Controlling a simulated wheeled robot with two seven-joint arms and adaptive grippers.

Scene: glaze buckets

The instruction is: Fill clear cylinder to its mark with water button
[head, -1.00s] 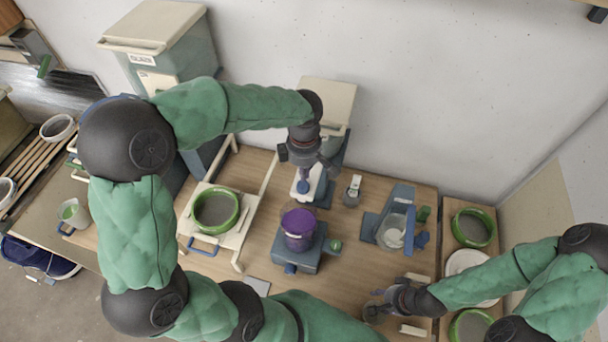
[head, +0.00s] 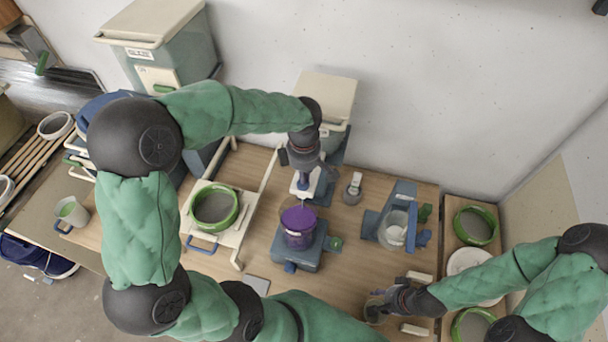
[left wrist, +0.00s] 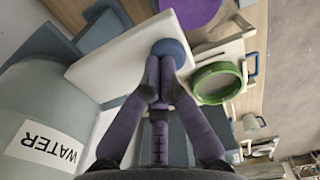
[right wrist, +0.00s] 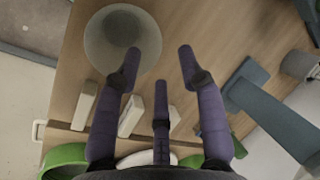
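The water tank (head: 328,92) stands at the back; its WATER label (left wrist: 45,145) shows in the left wrist view. A round blue button (left wrist: 172,52) sits on the tank's pale front arm (left wrist: 125,55). My left gripper (left wrist: 160,95) is shut and empty, fingertips together at the button; I cannot tell if they press it. A purple bucket (head: 298,228) stands on a blue stand below. A clear round vessel (right wrist: 95,45), seemingly the clear cylinder, is by my right gripper (right wrist: 158,60). That gripper is open, its left finger overlapping the vessel. The mark is not visible.
A clear jug (head: 392,232) stands in a blue holder at the right. A green-rimmed sieve (head: 214,207) sits on a pale rack at the left. White blocks (head: 414,329) lie near the right gripper. A small scoop-like item (head: 353,189) is at the back.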

